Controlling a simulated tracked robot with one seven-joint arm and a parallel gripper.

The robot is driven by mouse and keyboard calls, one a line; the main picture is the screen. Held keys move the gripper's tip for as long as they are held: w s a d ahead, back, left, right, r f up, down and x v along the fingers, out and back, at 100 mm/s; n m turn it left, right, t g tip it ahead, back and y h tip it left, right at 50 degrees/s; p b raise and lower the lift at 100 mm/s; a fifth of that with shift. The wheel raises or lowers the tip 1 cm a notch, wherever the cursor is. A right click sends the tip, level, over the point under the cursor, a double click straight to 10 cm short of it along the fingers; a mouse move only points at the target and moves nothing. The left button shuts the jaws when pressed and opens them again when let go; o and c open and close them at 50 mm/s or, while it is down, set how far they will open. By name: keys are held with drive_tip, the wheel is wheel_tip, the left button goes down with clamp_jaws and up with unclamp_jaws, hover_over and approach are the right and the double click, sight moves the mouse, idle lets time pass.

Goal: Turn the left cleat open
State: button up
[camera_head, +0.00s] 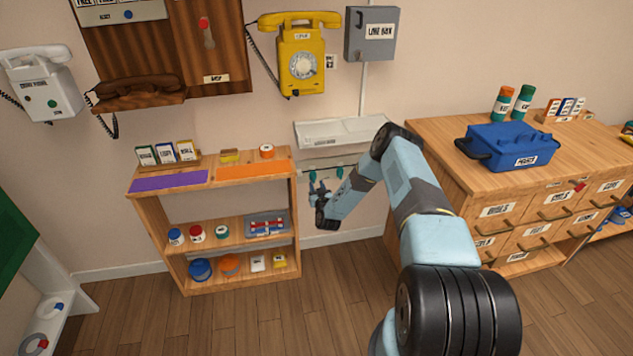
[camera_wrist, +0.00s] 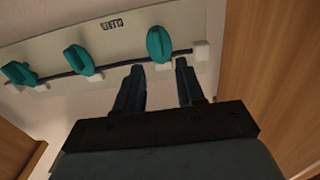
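Several teal cleats sit in a row on a pale board with a small dark label (camera_wrist: 111,24) and a dark line running along them. In the wrist view they are a left cleat (camera_wrist: 18,72), a middle cleat (camera_wrist: 79,60) and a right cleat (camera_wrist: 159,43). The right one stands crosswise to the line; the others are tilted. My gripper (camera_wrist: 158,80) is open and empty, its fingertips just short of the right cleat. In the head view my gripper (camera_head: 318,187) is close to the leftmost visible teal cleat (camera_head: 312,175); another cleat (camera_head: 340,172) shows farther right.
A wooden shelf (camera_head: 151,222) with jars and boxes stands left of my gripper. A wooden drawer cabinet (camera_head: 425,150) stands right, with a blue box (camera_head: 507,147) on top. A pale sloped panel (camera_head: 335,131) sits above the cleats. The floor below is clear.

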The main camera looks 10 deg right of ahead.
sight(314, 178)
drive_tip(key=shift+w, duration=2.35)
drive_tip(key=shift+c, duration=0.3)
clamp_jaws()
